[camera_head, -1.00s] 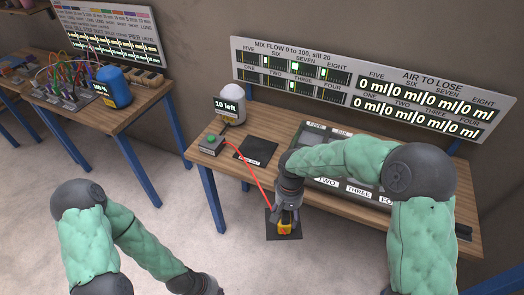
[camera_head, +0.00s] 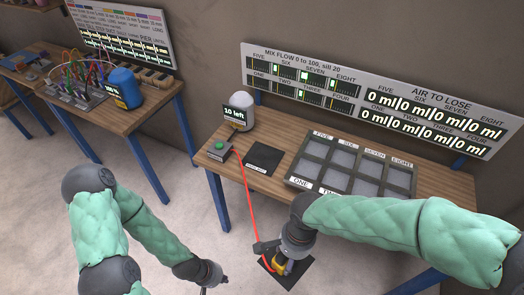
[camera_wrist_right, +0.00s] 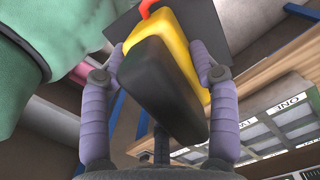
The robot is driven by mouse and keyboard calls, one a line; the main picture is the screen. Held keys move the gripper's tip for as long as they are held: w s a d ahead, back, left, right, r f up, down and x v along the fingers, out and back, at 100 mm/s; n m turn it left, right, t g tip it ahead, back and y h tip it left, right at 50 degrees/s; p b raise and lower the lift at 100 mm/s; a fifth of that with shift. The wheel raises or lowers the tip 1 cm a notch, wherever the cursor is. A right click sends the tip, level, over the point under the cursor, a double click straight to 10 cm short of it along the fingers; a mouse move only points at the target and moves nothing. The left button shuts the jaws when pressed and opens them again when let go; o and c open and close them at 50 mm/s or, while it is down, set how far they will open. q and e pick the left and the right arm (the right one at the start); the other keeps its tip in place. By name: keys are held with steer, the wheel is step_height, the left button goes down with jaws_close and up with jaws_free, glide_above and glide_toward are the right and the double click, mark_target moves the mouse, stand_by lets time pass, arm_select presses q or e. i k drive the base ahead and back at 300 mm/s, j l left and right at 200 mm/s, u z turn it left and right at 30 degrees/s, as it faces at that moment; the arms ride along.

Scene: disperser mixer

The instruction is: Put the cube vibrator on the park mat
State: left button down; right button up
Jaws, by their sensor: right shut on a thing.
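The cube vibrator (camera_head: 282,268) is a yellow and black block with a red cable at its end. In the right wrist view the yellow block (camera_wrist_right: 180,45) sits between both fingers. My right gripper (camera_head: 280,262) is shut on it, in front of the bench's front edge. A dark square plate (camera_head: 296,274) shows at the vibrator, also beyond it in the wrist view (camera_wrist_right: 205,25); whether they are joined is unclear. The park mat (camera_head: 262,158), a bare black square, lies on the bench left of the tray. My left gripper (camera_head: 215,284) is low at the left, its fingers barely visible.
The red cable (camera_head: 246,190) runs from a grey box with a green button (camera_head: 218,149) to the vibrator. A white-domed device (camera_head: 238,113) reading "10 left" stands behind the mat. A tray of grey cells (camera_head: 350,165) fills the bench to the right.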

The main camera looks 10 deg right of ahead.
mark_target(263, 157)
steer(key=i, duration=1.3)
